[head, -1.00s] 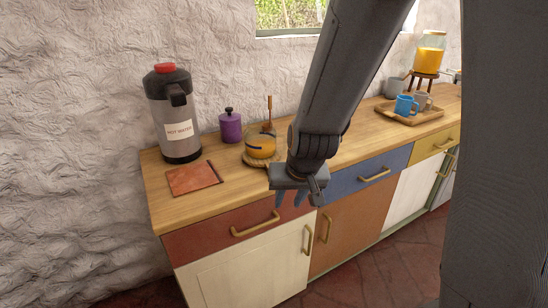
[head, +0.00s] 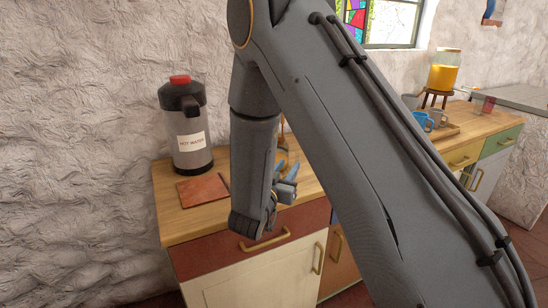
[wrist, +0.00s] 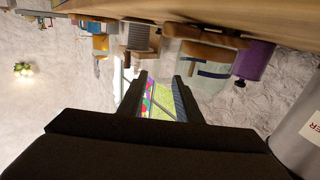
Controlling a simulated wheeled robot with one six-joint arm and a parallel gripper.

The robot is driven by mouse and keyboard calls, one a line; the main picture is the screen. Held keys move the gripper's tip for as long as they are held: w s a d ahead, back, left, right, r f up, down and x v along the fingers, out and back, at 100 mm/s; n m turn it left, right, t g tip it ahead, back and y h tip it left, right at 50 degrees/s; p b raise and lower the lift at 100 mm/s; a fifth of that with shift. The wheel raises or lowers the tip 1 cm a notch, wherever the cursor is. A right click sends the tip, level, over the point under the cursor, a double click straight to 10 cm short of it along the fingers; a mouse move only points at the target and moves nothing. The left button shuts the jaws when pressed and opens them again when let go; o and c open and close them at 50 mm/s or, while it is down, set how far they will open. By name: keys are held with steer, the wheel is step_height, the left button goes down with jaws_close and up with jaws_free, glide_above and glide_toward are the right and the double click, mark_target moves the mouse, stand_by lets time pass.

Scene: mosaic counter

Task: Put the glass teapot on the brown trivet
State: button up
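The brown trivet (head: 201,191), a flat square, lies on the counter in front of the hot water flask in the head view. The glass teapot (wrist: 210,70), clear with a dark blue stripe, shows in the wrist view, which is turned over, with the counter at the top. It is just right of my fingers and apart from them. In the head view my arm hides it. My gripper (head: 289,178) is open over the counter; in the wrist view, its fingers (wrist: 161,82) are spread with nothing between them.
The hot water flask (head: 189,125) stands behind the trivet. A purple canister (wrist: 254,61) is beside the teapot. Blue mug (head: 418,121), tray and juice dispenser (head: 443,76) are far right.

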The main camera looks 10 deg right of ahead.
mark_target(297, 158)
steer(key=x, duration=0.2)
steer(key=p+x, duration=0.1)
steer(key=x, duration=0.1)
steer(key=p+x, duration=0.1)
steer(key=x, duration=0.1)
steer(key=shift+d+f, duration=0.15)
steer(key=shift+d, duration=0.45)
steer(key=shift+w+d, duration=0.15)
steer(key=shift+w, duration=0.3)
jaws_close()
stand_by(0.5)
